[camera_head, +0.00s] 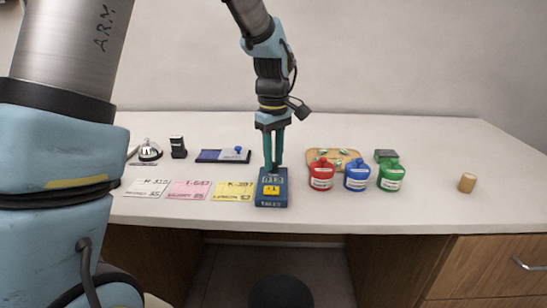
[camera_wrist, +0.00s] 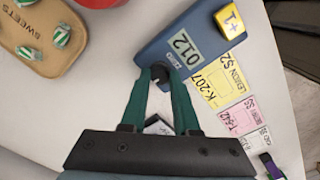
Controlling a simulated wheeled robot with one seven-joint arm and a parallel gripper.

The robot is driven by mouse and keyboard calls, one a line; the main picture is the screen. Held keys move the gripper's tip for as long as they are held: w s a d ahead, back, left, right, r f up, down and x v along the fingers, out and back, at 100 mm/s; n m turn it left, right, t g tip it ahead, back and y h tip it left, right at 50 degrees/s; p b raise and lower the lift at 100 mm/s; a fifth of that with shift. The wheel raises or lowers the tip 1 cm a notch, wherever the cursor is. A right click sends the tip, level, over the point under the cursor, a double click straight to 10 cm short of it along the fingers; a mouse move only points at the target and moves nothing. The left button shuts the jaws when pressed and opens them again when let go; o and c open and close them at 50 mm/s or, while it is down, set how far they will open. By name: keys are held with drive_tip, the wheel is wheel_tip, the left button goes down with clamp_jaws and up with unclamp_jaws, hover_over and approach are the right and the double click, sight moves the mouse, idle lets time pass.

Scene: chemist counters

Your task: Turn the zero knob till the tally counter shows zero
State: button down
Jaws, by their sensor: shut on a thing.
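The tally counter (camera_head: 273,200) is a dark blue box near the front edge of the counter, with a yellow "+1" button (camera_wrist: 229,19) on top. In the wrist view the tally counter (camera_wrist: 200,50) has a display (camera_wrist: 181,48) that reads 012. The dark zero knob (camera_wrist: 159,72) is at its back end, next to a small "ZERO" label. My gripper (camera_head: 273,165) reaches down from above behind the box. In the wrist view my gripper (camera_wrist: 160,80) has its green fingers closed around the knob, partly hiding it.
Yellow (camera_head: 232,191), pink (camera_head: 189,190) and white (camera_head: 146,187) cards lie left of the counter box. Red (camera_head: 321,176), blue (camera_head: 357,176) and green (camera_head: 391,177) tubs stand to its right, before a sweets board (camera_head: 334,153). A cork-coloured cylinder (camera_head: 467,182) stands far right, with free surface around it.

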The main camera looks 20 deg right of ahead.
drive_tip(key=shift+m, duration=0.3)
drive_tip(key=m+p, duration=0.1)
drive_tip(key=m, duration=0.2)
drive_tip(key=m+p, duration=0.2)
drive_tip(key=m, duration=0.2)
drive_tip(key=shift+r+m, duration=0.1)
drive_tip(key=shift+m, duration=0.2)
drive_tip(key=m+p, duration=0.1)
drive_tip(key=m, duration=0.3)
drive_tip(key=shift+m+p, duration=0.95)
drive_tip(key=shift+m, duration=1.35)
drive_tip(key=c, duration=0.7)
unclamp_jaws()
drive_tip(key=shift+o, duration=0.2)
